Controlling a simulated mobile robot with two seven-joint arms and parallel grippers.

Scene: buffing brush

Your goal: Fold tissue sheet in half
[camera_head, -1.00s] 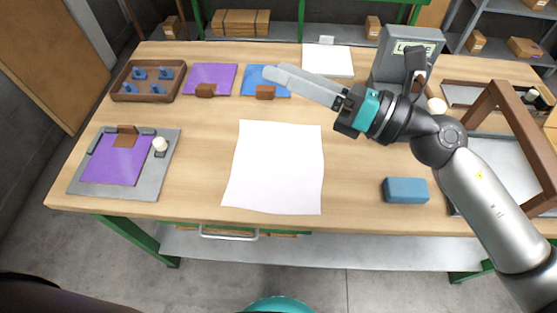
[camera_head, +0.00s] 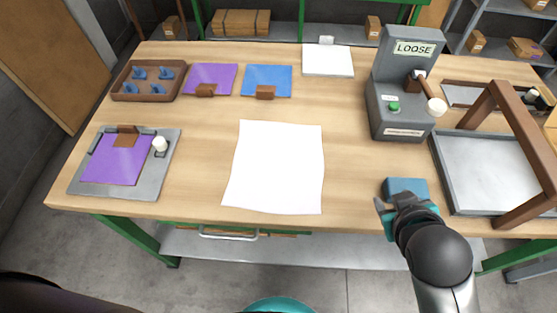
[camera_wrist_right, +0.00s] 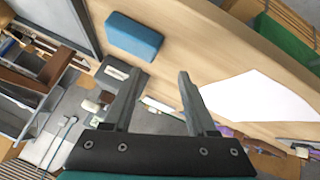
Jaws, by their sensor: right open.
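The white tissue sheet (camera_head: 276,168) lies flat and unfolded on the middle of the wooden table, near its front edge. It also shows at the right of the right wrist view (camera_wrist_right: 258,97). My right gripper (camera_head: 391,203) is at the table's front edge, to the right of the sheet, close to the blue block (camera_head: 408,187) and partly covering it in the head view. In the right wrist view my right gripper (camera_wrist_right: 158,88) is open with nothing between its fingers, and the blue block (camera_wrist_right: 133,37) is apart from them. My left gripper is not in view.
A grey machine marked LOOSE (camera_head: 402,85) stands behind the block. A metal tray (camera_head: 488,170) with a brown frame is at the right. A grey board with a purple sheet (camera_head: 115,160) is at the left. Bare table surrounds the tissue sheet.

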